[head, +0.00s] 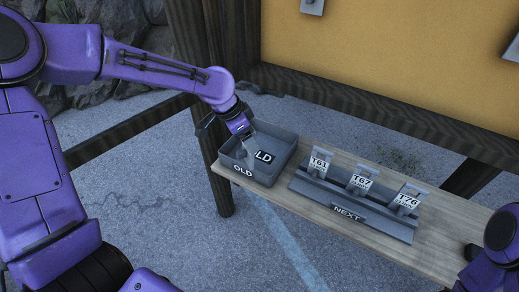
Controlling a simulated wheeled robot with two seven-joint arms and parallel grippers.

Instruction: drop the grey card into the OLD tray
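The OLD tray (285,146) is a dark grey open box at the left end of the wooden shelf, with OLD on its front wall and on its floor. My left gripper (246,137) is over the tray's left part, pointing down. A small pale grey piece, seemingly the grey card (250,153), hangs at its fingertips and hides the first letter on the tray floor. The fingers look closed on it, but they are small here. Whether the card touches the tray floor is unclear. My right arm is at the lower right; its fingers cannot be made out.
A grey NEXT rack (350,216) stands right of the tray, holding cards marked 161 (319,163), 167 (359,184) and 176 (408,200). A yellow board (400,60) in a dark timber frame rises behind the shelf. Bare shelf (440,248) shows at the right.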

